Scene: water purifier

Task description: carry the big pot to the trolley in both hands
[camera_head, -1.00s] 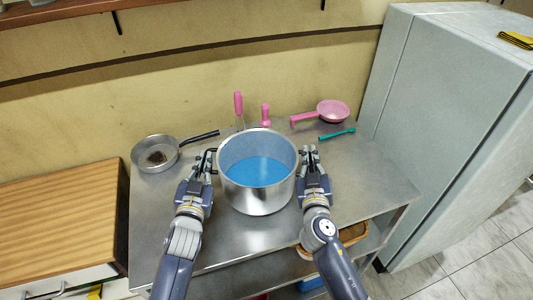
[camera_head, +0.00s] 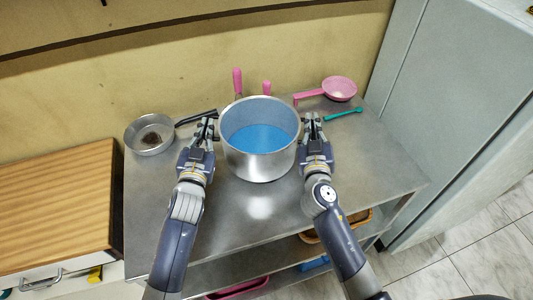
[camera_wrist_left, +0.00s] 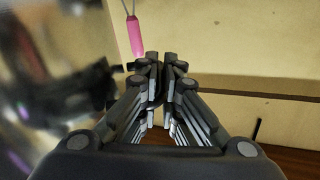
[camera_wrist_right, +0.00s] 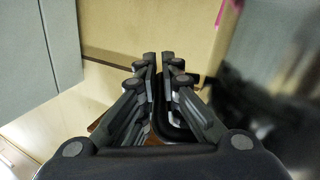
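The big pot (camera_head: 260,166) is a steel pot with blue liquid inside, over the metal table in the head view. It looks level and raised, with a bright reflection on the tabletop below it. My left gripper (camera_head: 206,128) is at its left side, with fingers nearly together around the dark handle (camera_wrist_left: 104,84). My right gripper (camera_head: 312,128) is at its right side, shut on the other dark handle (camera_wrist_right: 172,122). The fingers partly hide both handles. I cannot make out the trolley in these views.
A small pan (camera_head: 150,134) is left of the pot on the metal table (camera_head: 235,235). A wooden-topped cabinet (camera_head: 55,205) stands left and a grey cabinet (camera_head: 455,120) right.

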